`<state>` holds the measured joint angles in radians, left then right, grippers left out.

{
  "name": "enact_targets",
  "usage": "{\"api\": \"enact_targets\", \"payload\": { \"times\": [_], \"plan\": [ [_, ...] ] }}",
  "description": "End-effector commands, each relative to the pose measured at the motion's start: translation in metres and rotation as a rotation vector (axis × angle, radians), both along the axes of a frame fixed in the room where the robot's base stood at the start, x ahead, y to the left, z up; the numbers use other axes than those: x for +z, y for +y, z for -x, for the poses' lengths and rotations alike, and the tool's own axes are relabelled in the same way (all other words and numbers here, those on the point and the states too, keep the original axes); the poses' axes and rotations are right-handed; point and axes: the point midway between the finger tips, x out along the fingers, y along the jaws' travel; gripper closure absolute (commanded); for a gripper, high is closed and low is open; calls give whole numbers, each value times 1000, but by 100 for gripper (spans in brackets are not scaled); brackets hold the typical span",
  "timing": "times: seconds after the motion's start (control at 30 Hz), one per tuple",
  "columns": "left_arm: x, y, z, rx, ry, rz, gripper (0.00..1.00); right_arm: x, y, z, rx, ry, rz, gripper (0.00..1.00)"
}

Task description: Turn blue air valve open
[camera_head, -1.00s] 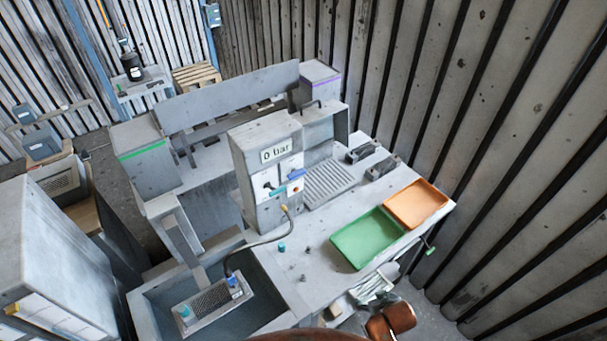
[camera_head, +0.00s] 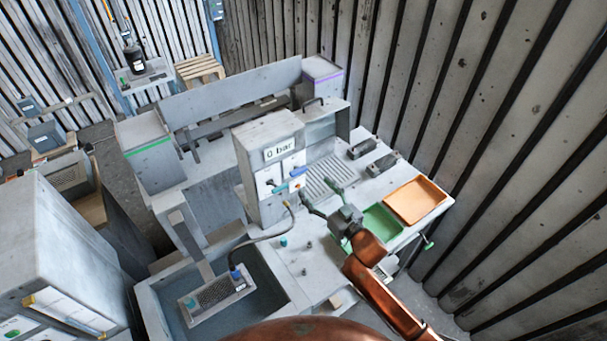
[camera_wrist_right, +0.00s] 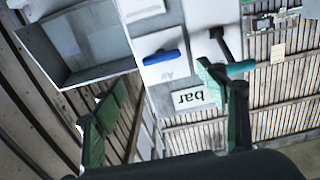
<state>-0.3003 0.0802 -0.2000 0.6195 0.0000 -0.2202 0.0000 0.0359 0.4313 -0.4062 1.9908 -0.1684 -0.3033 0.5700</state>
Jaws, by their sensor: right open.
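The blue air valve handle (camera_head: 299,172) is on the front panel of the grey test unit (camera_head: 262,212), just below the "0 bar" display (camera_head: 280,149). In the right wrist view the blue handle (camera_wrist_right: 165,56) appears as a short bar on a white panel, between the directions of the two fingertips. A teal lever (camera_head: 281,188) is beside it; the teal lever (camera_wrist_right: 241,68) lies behind the right-hand finger in the wrist view. My right gripper (camera_head: 316,189) is open and empty in front of the panel, apart from the blue handle. My left gripper is not in view.
A green tray (camera_head: 384,218) and an orange tray (camera_head: 415,201) lie right on the bench. A hose (camera_head: 262,240) runs from the unit to a block in the sink (camera_head: 264,274). Small fittings (camera_head: 308,244) stand on the bench front, which has bare room around them.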

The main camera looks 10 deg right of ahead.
Motion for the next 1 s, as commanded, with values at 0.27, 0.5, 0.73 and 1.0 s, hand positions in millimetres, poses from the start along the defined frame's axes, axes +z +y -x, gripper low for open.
{"api": "enact_targets", "payload": {
  "times": [0.27,0.5,0.73,1.0],
  "plan": [
    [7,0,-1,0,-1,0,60,5,16,-34,7,-10,-3,33],
    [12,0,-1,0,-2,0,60,3,27,-63,5,-8,-2,33],
    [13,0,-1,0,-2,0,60,2,31,-71,6,-8,-2,33],
    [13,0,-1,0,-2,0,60,2,31,-71,5,-7,-2,40]
  ]
}}
